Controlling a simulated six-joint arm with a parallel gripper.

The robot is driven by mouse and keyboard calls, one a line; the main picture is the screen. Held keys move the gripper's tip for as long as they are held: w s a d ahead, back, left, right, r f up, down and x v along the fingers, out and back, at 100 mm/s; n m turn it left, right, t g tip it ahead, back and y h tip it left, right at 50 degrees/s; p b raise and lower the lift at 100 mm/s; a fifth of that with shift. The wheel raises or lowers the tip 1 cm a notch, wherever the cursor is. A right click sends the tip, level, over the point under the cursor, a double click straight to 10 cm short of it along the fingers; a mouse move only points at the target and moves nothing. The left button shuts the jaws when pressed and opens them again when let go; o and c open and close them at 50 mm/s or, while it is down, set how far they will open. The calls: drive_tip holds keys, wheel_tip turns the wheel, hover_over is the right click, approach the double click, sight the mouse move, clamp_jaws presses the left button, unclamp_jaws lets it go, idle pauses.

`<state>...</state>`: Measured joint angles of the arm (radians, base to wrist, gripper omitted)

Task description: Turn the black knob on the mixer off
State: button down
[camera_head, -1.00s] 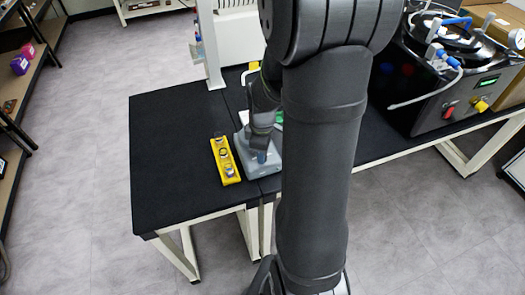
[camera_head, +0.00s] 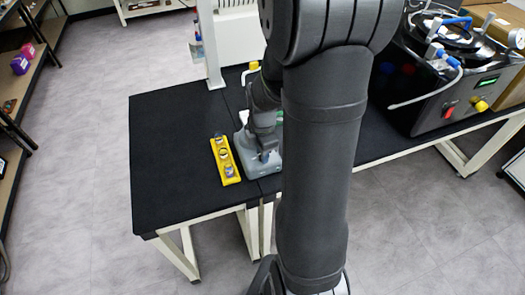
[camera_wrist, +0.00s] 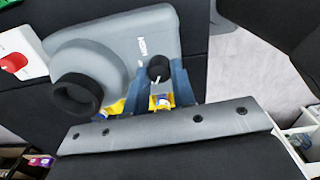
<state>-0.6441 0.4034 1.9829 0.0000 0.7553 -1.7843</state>
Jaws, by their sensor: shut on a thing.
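The grey mixer (camera_head: 245,158) stands on the black table, partly hidden behind my arm in the head view. In the wrist view the mixer (camera_wrist: 150,35) fills the upper middle, with its round black cup (camera_wrist: 76,95) at the left. The black knob (camera_wrist: 159,68) sits on the mixer's front, beside white lettering. My gripper (camera_wrist: 158,78) has its blue fingers on either side of the knob and is shut on it. In the head view my gripper (camera_head: 265,155) is at the mixer's front, and the knob cannot be made out there.
A yellow rack (camera_head: 225,160) with several small vials lies just left of the mixer. The black table top (camera_head: 165,150) is clear further left. A black machine (camera_head: 440,95) with a red switch stands at the right. A white box with a red part (camera_wrist: 15,62) is in the wrist view.

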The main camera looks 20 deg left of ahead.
idle(0.4)
drive_tip(key=c, duration=1.2)
unclamp_jaws()
wheel_tip(320, 180, up, 18)
drive_tip(key=shift+f, duration=0.25)
wheel_tip(320, 180, down, 18)
drive_tip(key=shift+r, duration=0.25)
